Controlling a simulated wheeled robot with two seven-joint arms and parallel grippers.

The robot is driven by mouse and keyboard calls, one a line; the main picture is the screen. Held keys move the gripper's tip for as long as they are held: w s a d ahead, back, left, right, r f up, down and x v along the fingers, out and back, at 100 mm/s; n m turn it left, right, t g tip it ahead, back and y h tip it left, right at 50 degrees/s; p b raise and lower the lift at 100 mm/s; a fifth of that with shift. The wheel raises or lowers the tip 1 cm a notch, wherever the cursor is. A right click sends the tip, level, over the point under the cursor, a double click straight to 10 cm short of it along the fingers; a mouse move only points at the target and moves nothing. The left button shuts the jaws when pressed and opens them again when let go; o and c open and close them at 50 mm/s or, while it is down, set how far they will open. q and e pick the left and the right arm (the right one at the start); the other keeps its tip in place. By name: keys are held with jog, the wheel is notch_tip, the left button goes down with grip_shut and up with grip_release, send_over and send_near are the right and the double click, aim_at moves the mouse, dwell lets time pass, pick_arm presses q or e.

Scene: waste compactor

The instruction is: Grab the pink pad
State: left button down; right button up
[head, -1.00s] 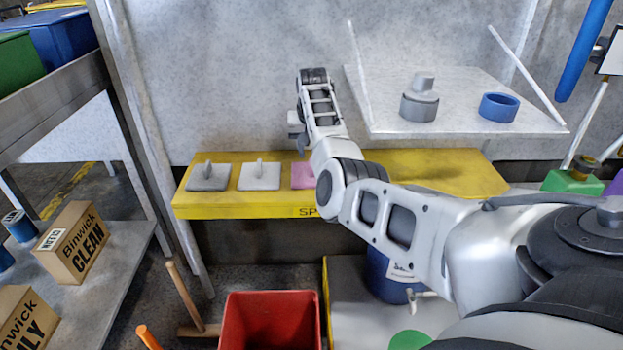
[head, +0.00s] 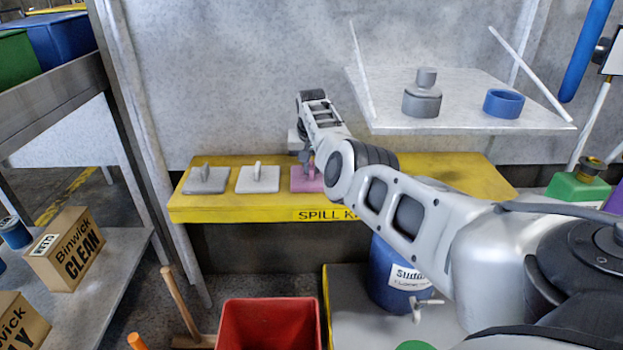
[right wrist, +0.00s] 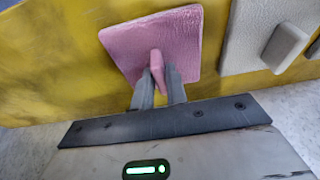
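The pink pad (head: 305,180) lies flat on the yellow shelf (head: 240,207), the right one of three pads in a row. My right gripper (head: 309,160) is over it, reaching down to its handle. In the right wrist view the pink pad (right wrist: 150,40) shows its upright handle between the two grey fingers of the right gripper (right wrist: 162,85). The fingers are close together, one on each side of the handle, and look shut on it. The pad still rests on the shelf. My left gripper is not in view.
A grey pad (head: 205,181) and a white pad (head: 258,180) lie left of the pink one. A raised white shelf (head: 460,112) at right holds a grey container (head: 422,100) and a blue ring (head: 503,103). A red bin (head: 270,320) stands below.

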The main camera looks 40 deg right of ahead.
grip_shut()
